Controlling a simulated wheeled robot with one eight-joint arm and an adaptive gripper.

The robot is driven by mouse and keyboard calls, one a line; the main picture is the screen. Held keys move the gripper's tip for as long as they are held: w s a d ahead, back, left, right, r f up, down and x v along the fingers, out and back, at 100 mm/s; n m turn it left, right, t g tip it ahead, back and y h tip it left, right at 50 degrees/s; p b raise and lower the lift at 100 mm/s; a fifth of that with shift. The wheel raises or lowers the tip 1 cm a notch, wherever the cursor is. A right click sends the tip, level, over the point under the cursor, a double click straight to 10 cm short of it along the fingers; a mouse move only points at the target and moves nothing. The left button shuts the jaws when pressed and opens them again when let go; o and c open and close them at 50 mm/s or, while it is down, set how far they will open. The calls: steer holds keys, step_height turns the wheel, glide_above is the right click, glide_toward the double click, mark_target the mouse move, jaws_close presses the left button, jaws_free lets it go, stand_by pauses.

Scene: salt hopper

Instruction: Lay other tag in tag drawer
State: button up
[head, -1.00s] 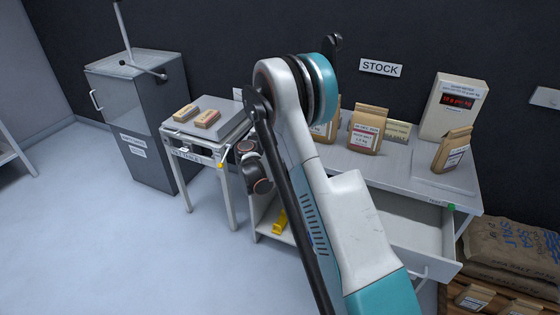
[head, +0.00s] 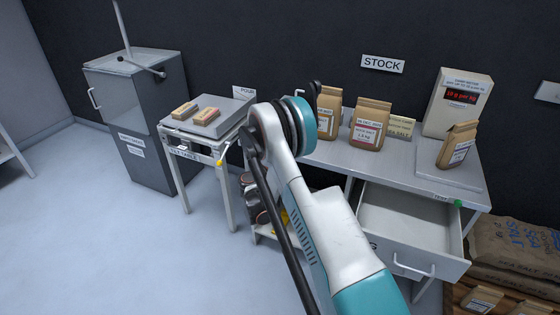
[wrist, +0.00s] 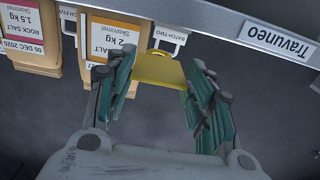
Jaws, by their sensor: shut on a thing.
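In the wrist view my gripper (wrist: 161,66) is shut on a flat yellow piece (wrist: 158,70), held between its fingertips. I cannot read any mark on the yellow piece. A white label reading "BATCH TWO" (wrist: 171,36) shows just beyond it, and I cannot tell whether the two are joined. In the head view the drawer (head: 400,213) under the stock table stands open, and its visible floor looks bare. My arm covers the drawer's left part. My gripper is mostly hidden behind my arm there, low in front of the table's left end.
Paper salt bags (head: 370,125) and a display box (head: 460,102) stand on the stock table (head: 340,160). A smaller table (head: 205,133) with two small blocks and a grey cabinet (head: 150,120) stand left. Sacks (head: 515,250) lie at right.

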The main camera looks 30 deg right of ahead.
steer(key=shift+f+b, duration=0.8)
steer(key=shift+f, duration=1.45)
steer(key=shift+f, duration=0.15)
steer(key=o, duration=0.8)
steer(key=shift+f, duration=0.1)
